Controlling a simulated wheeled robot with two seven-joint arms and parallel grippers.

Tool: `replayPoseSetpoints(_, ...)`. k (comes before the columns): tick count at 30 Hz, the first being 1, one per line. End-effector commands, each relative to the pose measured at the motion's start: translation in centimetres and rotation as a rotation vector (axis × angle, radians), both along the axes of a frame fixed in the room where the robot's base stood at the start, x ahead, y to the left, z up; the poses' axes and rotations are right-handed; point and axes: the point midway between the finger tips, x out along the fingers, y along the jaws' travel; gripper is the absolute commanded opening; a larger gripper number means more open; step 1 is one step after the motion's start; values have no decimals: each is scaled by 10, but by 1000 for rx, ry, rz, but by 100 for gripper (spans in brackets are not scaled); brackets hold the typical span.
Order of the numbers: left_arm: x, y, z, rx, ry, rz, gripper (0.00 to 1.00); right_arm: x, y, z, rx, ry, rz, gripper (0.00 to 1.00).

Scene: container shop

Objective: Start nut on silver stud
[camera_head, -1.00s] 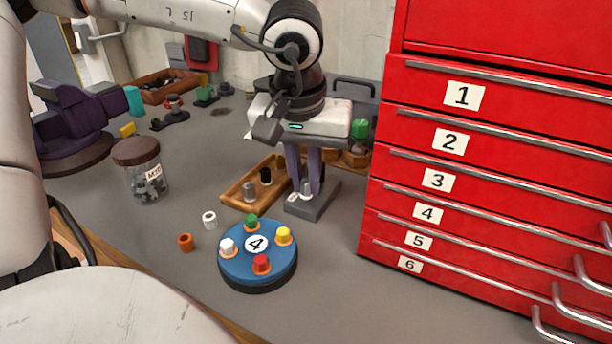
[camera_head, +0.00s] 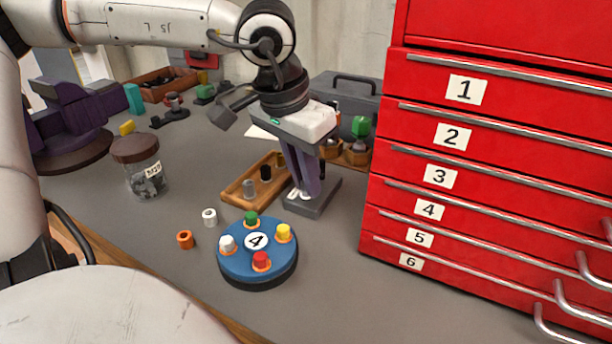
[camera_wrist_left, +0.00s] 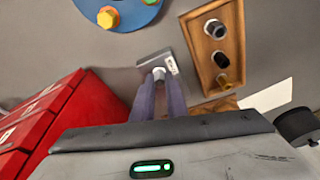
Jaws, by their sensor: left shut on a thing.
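My left gripper (camera_head: 307,193) points down over a grey block (camera_head: 318,207) with a white label, its fingers slanting. The block and label also show in the left wrist view (camera_wrist_left: 152,61). The fingertips (camera_wrist_left: 159,79) are shut on a small silver piece (camera_wrist_left: 158,72) at the block. I cannot tell how much of this is nut and how much is stud, since the fingers cover the joint. My right gripper is not in view.
A wooden tray (camera_head: 228,194) with a grey and a black piece lies just left of the block. A blue disc (camera_head: 238,268) with coloured caps stands in front. A red drawer cabinet (camera_head: 375,225) closes off the right. A jar (camera_head: 146,177) stands left.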

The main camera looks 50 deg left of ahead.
Motion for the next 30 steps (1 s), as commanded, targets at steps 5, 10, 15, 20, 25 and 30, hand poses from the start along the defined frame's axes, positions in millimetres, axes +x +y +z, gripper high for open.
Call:
replayPoseSetpoints(5,0,0,0,-4,-3,-160,0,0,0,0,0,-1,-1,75)
replayPoseSetpoints(10,0,0,0,-2,-1,-245,0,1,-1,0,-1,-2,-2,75)
replayPoseSetpoints(15,0,0,0,-1,-1,-244,35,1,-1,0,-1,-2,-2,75)
replayPoseSetpoints(20,0,0,0,-1,-1,-243,35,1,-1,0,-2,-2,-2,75)
replayPoseSetpoints(25,-1,1,4,0,-1,-243,35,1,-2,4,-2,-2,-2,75)
replayPoseSetpoints(30,-4,1,19,-1,-2,-242,35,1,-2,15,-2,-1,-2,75)
